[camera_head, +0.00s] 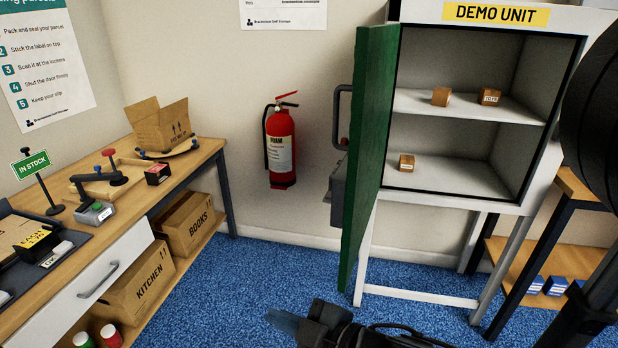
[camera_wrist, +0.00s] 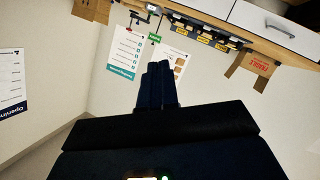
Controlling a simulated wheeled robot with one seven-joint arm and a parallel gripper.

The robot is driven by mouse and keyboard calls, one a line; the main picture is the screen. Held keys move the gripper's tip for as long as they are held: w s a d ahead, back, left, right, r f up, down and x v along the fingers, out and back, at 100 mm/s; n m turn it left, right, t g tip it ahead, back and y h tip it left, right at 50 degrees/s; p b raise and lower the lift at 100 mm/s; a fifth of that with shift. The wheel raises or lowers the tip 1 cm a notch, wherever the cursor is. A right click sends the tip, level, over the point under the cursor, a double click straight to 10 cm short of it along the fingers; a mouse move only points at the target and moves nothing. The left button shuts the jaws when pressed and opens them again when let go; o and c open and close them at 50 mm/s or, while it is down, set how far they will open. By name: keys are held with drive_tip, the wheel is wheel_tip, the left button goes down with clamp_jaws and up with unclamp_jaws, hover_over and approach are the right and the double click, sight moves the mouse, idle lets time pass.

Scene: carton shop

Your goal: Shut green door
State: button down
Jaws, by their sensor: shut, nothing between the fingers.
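The green door (camera_head: 372,140) of the white demo cabinet (camera_head: 440,292) stands open in the head view, swung out toward me on the cabinet's left side. A dark handle (camera_head: 338,118) and a grey lock box (camera_head: 338,192) are on the door's left face. Inside the cabinet, small cardboard boxes (camera_head: 441,96) stand on the shelf and one (camera_head: 407,163) on its floor. My gripper (camera_head: 285,322) is shut and empty, low in front of the door and a little left of its bottom edge, apart from it. In the wrist view my gripper's fingers (camera_wrist: 158,84) lie together; the door does not show.
A red fire extinguisher (camera_head: 281,145) hangs on the wall left of the door. A wooden workbench (camera_head: 140,187) with boxes and tools stands at the left. A wooden shelf (camera_head: 560,258) with small blue boxes is at the right. Blue carpet (camera_head: 240,285) between bench and cabinet is clear.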

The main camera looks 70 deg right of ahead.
drive_tip(key=w+d+r+m+g+h+b, duration=0.1)
drive_tip(key=w+d+r+m+g+h, duration=0.45)
drive_tip(key=d, duration=0.55)
drive_tip(key=w+d+r+m+g+h+b, duration=0.1)
drive_tip(key=w+d+r+m+g+h, duration=0.15)
drive_tip(key=w+d+r+h, duration=0.65)
drive_tip(key=s+d+r+m+g+y+b, duration=0.1)
drive_tip(key=s+d+r+m+g+y, duration=0.35)
drive_tip(key=m+g, duration=0.5)
drive_tip(key=a+r+m+g+y+b, duration=0.2)
drive_tip(key=a+r+m+g+y, duration=0.25)
drive_tip(key=y, duration=0.45)
drive_tip(key=s+d+f+m+t+p, duration=0.1)
drive_tip(key=s+d+f+p, duration=0.1)
drive_tip(key=s+f, duration=0.6)
drive_tip(key=shift+s+d+f+t+y, duration=0.25)
drive_tip(key=shift+s+t+y, duration=0.05)
drive_tip(key=shift+s+t, duration=0.1)
